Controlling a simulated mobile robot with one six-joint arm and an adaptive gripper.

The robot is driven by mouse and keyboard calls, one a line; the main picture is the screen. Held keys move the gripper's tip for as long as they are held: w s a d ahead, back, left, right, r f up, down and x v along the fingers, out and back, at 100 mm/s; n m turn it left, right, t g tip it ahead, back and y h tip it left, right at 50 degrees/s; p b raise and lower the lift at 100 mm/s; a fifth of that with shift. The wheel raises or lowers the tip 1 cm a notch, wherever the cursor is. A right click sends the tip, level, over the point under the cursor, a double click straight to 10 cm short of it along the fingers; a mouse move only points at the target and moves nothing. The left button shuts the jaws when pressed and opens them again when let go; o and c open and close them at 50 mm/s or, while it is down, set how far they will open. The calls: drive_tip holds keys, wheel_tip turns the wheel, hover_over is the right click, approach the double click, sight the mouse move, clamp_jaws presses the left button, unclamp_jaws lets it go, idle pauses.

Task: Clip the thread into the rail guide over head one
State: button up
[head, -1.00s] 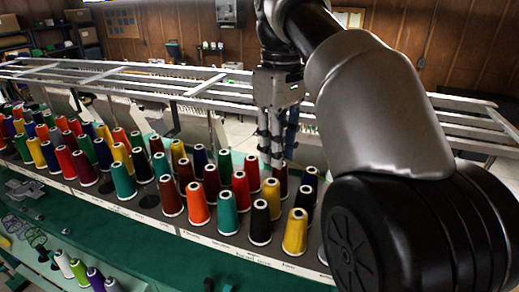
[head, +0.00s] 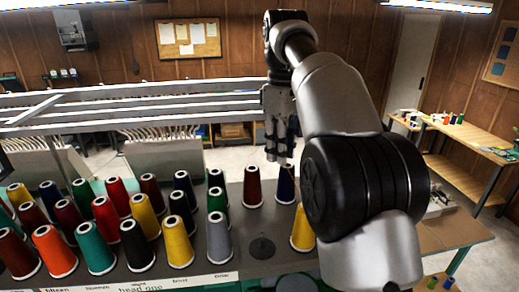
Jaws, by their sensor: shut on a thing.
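My gripper (head: 282,155) points down in the right-centre of the head view, at the end of my arm, in front of the back wall. Its fingers are shut, just above a dark blue thread cone (head: 286,188) in this view; whether they touch it I cannot tell. The thread between them is too fine to make out. White rails (head: 130,103) of the overhead frame run from the left up to the gripper. The label "head one" (head: 140,287) is on the front edge of the cone table. No single rail guide can be made out.
Several coloured cones, including a black cone (head: 136,248) and a yellow cone (head: 177,244), stand close together on the dark table. An empty cone holder (head: 262,247) is at its right part. A wooden bench (head: 465,140) stands at the right, with floor between.

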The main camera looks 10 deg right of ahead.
drive_tip(key=w+f+p, duration=0.2)
drive_tip(key=w+p, duration=0.3)
drive_tip(key=w, duration=0.1)
drive_tip(key=shift+f, duration=0.25)
idle(0.3)
drive_tip(key=shift+d+f+p, duration=0.1)
drive_tip(key=shift+f+p, duration=0.05)
drive_tip(key=shift+p, duration=0.15)
idle(0.9)
drive_tip(key=o, duration=0.7)
drive_tip(key=shift+o, duration=0.2)
